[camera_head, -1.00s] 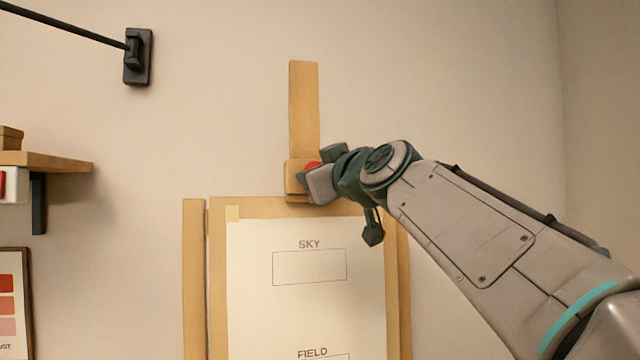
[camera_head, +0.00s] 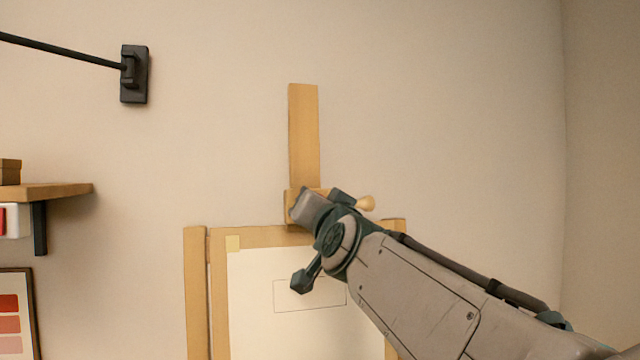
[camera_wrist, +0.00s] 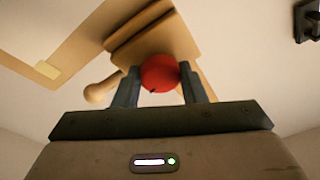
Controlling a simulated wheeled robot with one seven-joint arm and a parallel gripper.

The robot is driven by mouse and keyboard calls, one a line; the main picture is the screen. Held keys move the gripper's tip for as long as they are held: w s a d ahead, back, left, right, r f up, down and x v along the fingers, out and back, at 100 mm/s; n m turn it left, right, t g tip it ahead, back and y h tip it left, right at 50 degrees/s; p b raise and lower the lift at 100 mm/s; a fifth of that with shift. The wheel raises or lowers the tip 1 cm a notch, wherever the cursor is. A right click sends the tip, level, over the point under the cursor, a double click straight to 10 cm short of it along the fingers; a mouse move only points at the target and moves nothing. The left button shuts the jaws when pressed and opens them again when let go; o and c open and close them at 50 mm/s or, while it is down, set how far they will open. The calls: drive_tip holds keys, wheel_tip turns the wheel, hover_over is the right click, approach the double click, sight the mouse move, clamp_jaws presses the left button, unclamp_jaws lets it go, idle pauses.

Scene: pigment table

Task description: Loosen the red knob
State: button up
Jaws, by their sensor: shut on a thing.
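The red knob (camera_wrist: 159,73) sits on the front of the easel's wooden clamp block (camera_wrist: 150,35) in the wrist view. My gripper (camera_wrist: 160,85) has one finger on each side of the knob and is shut on it. In the head view my gripper (camera_head: 305,207) is at the clamp block (camera_head: 291,203), and the knob is hidden behind it. A pale wooden peg or handle (camera_head: 366,203) sticks out to the right of the block; it also shows in the wrist view (camera_wrist: 103,88).
The easel's upright mast (camera_head: 304,135) rises above the block. A canvas or board (camera_head: 250,310) with a printed box is below, partly covered by my arm. A shelf (camera_head: 50,190) and a black wall bracket (camera_head: 135,74) are at the left. The wall at the right is clear.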

drive_tip(key=shift+r+m+h+p, duration=0.2)
drive_tip(key=shift+m+h+p, duration=0.3)
drive_tip(key=shift+m+p, duration=1.05)
drive_tip(key=shift+f+m, duration=0.1)
drive_tip(key=shift+m, duration=0.25)
drive_tip(key=o, duration=1)
drive_tip(key=shift+f, duration=0.1)
drive_tip(key=b+v, duration=0.4)
drive_tip(key=v, duration=0.9)
drive_tip(key=shift+s, duration=0.45)
